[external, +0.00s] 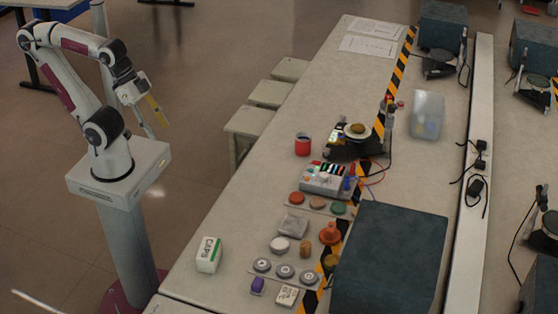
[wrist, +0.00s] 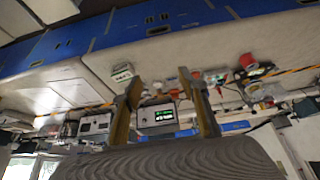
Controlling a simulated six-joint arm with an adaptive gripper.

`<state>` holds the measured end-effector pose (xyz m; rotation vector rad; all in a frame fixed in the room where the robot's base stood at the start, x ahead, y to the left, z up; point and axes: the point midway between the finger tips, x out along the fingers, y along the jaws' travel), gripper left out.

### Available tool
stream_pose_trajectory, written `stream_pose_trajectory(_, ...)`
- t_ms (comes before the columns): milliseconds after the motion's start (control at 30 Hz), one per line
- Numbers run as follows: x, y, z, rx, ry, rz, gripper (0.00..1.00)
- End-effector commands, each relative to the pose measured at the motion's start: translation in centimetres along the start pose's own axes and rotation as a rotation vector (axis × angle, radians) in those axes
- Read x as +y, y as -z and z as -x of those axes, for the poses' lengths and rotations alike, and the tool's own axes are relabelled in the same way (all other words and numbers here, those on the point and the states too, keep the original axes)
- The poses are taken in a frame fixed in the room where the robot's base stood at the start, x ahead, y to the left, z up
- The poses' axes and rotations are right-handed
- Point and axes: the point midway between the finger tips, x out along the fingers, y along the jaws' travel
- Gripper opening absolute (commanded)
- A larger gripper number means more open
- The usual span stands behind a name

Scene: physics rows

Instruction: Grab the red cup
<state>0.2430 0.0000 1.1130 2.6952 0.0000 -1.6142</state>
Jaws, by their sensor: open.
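In the wrist view the two fingers of my gripper (wrist: 166,98) are spread.
Right of the cup is a dark device with a round plate (external: 357,131). In front are a grey button box (external: 328,180) and several coloured discs. A white CAPS box (external: 208,254) stands near the edge. A large dark block (external: 390,260) fills the front right. Stools (external: 250,122) stand left of the table.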

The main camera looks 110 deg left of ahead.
Motion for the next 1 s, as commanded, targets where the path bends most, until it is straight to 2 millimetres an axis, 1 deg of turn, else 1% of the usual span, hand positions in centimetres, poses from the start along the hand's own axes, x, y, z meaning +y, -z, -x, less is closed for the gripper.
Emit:
stream_pose_trajectory(367, 0.0, 0.0, 0.0, 0.000, 0.000, 0.000, 0.60)
stream_pose_trajectory(567, -0.2, 0.8, -0.4, 0.009, 0.004, 0.009, 0.60)
stream_pose_trajectory(767, -0.9, 3.3, -1.8, 0.037, 0.015, 0.036, 0.60)
stream_pose_trajectory(1000, -2.6, 7.6, -4.6, 0.095, 0.038, 0.085, 0.60)
